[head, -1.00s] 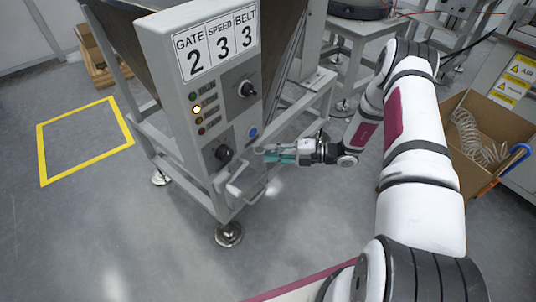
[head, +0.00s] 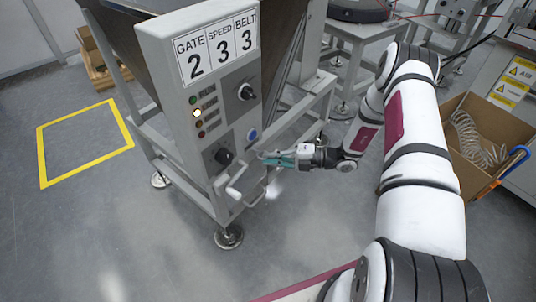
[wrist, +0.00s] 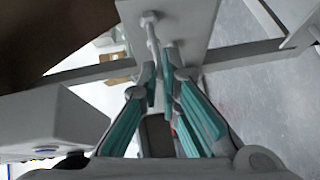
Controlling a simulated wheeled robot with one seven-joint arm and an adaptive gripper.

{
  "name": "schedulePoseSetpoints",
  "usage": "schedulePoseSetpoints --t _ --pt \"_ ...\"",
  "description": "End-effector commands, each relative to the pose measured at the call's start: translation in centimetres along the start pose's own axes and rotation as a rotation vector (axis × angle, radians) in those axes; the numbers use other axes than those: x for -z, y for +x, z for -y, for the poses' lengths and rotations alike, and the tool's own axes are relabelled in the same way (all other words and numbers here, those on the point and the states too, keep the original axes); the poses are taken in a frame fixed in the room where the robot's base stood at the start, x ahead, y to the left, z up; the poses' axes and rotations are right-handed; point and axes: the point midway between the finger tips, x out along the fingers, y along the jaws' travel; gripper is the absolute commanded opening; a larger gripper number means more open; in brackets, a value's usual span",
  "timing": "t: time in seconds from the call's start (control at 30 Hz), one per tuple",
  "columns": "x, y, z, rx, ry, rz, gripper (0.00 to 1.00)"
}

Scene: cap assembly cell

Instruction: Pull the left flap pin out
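In the wrist view, a slim pale pin (wrist: 152,32) with a rounded end stands against a grey plate (wrist: 182,28). My gripper (wrist: 161,72) has its teal fingers reaching up to the pin's near end. The fingertips are close together with a narrow gap between them, and the near end of the pin is hard to make out there. I cannot tell whether they touch it. In the head view, my gripper (head: 264,157) is beside the lower right edge of the hopper's control panel (head: 215,105). The pin is too small to tell in that view.
A pale handle (head: 235,192) sticks out low on the panel, just left of my gripper. Hopper frame legs (head: 228,235) stand below. A cardboard box (head: 490,135) with coiled tubing is at the right. Floor in front is clear.

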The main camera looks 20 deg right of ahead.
Motion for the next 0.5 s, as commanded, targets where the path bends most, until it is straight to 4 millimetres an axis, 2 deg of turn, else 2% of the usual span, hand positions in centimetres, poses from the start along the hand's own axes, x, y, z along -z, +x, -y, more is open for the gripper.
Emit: schedulePoseSetpoints --t 0.07,0.27,0.37,0.4,0.5 --pt "0.38 -0.74 0.1 0.001 0.004 0.003 0.0" --pt "0.45 -0.79 0.28 0.003 0.004 0.001 0.0" --pt "0.45 -0.81 0.3 0.003 0.004 0.001 0.21" --pt "0.44 -0.79 0.28 0.003 0.004 0.001 0.24" --pt "0.41 -0.74 0.24 0.002 0.003 0.001 0.24"
